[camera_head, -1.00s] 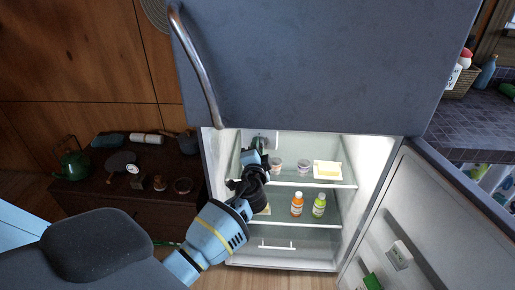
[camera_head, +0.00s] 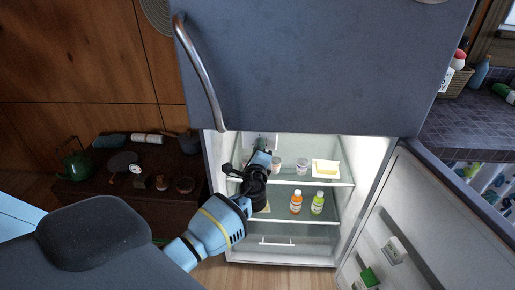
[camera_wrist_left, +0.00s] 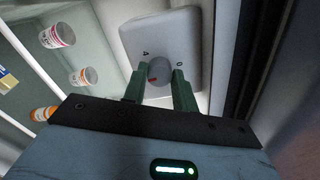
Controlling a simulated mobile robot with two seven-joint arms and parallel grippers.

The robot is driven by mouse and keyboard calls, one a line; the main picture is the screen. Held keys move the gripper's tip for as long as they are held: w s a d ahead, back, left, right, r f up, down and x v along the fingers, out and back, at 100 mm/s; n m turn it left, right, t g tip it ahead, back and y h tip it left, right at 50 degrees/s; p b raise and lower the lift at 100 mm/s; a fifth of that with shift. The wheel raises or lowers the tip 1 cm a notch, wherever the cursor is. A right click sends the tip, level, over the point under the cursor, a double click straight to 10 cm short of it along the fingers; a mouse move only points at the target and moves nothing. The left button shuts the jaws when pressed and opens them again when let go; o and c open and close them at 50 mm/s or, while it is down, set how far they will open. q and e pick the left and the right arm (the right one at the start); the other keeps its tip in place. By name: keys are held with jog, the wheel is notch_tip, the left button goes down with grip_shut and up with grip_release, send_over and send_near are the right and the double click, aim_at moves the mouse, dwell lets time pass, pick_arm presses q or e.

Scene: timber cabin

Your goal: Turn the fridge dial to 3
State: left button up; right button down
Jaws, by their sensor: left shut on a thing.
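The fridge dial is a small round grey knob (camera_wrist_left: 159,67) on a pale rounded housing (camera_wrist_left: 165,30) in the left wrist view. A reddish mark shows on the knob's near side. Dark characters are printed on the housing on either side; I cannot read them surely. My left gripper (camera_wrist_left: 158,82) has its two green fingers on both sides of the knob, shut on it. In the head view my left gripper (camera_head: 263,148) reaches into the open fridge at the upper left, and hides most of the dial. My right gripper is not in view.
The fridge door (camera_head: 412,225) stands open at the right. Cups (camera_head: 302,167) and a butter-like block (camera_head: 326,168) are on the upper shelf; an orange bottle (camera_head: 296,202) and a green bottle (camera_head: 317,203) stand below. The fridge's left wall is close to my arm.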

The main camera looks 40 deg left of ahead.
pick_arm(q)
jog(key=shift+m, duration=0.4)
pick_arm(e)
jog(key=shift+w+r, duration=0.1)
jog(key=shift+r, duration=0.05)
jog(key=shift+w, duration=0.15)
pick_arm(q)
jog(key=o, duration=1)
jog(key=shift+c, duration=0.2)
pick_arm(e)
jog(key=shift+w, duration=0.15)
pick_arm(q)
jog(key=v, duration=0.8)
jog(key=shift+p, duration=0.3)
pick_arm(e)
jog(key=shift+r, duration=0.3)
pick_arm(q)
jog(key=shift+a, duration=0.1)
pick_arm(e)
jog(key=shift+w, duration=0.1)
